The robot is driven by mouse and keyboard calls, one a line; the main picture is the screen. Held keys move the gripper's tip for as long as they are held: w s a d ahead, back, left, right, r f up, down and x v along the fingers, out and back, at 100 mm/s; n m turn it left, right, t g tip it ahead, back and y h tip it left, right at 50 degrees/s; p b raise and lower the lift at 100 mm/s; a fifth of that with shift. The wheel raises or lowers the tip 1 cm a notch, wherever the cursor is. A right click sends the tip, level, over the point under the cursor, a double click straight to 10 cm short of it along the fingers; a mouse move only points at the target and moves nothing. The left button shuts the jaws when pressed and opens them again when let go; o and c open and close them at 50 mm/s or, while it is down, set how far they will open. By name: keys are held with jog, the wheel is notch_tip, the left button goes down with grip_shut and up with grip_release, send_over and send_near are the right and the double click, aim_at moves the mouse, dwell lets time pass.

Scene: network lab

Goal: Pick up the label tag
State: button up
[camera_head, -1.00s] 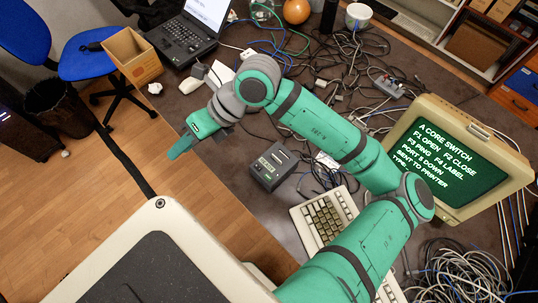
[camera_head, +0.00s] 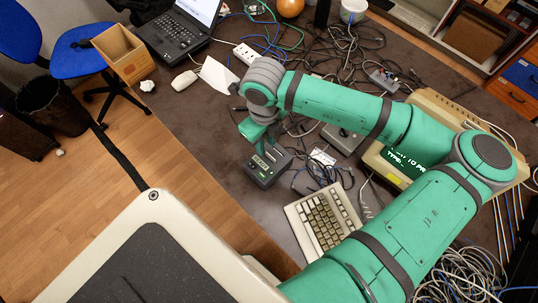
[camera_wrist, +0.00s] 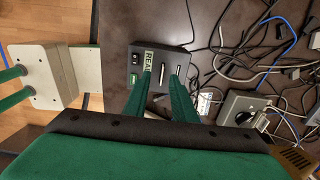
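A dark label printer (camera_head: 266,167) sits on the desk left of the keyboard; it also shows in the wrist view (camera_wrist: 136,80) with a lit READY display. A small pale upright strip (camera_wrist: 163,72) stands at its slot and looks like the label tag, though it is too small to be sure. My gripper (camera_head: 272,148) is just above the printer's far side, fingers pointing down. In the wrist view its two green fingers (camera_wrist: 161,78) are apart, with the pale strip showing between their tips. Nothing is held. Contact with the strip cannot be told.
A beige keyboard (camera_head: 322,218) lies right of the printer, and the terminal (camera_head: 440,105) stands behind my arm. Tangled cables (camera_head: 345,60) cover the far desk. A power strip (camera_head: 246,54), white paper (camera_head: 217,75) and mouse (camera_head: 184,80) lie beyond. Bare desk (camera_head: 215,130) is left of the printer.

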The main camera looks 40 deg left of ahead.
aim_at(268, 153)
jog(key=shift+d+f, duration=0.1)
jog(key=shift+f, duration=0.4)
jog(key=shift+w+f, duration=0.15)
jog(key=shift+f, duration=1.1)
jog(key=shift+w+f, duration=0.1)
jog(key=shift+f, duration=1.1)
jog(key=shift+w+d, duration=0.1)
jog(key=shift+w, duration=0.05)
grip_shut()
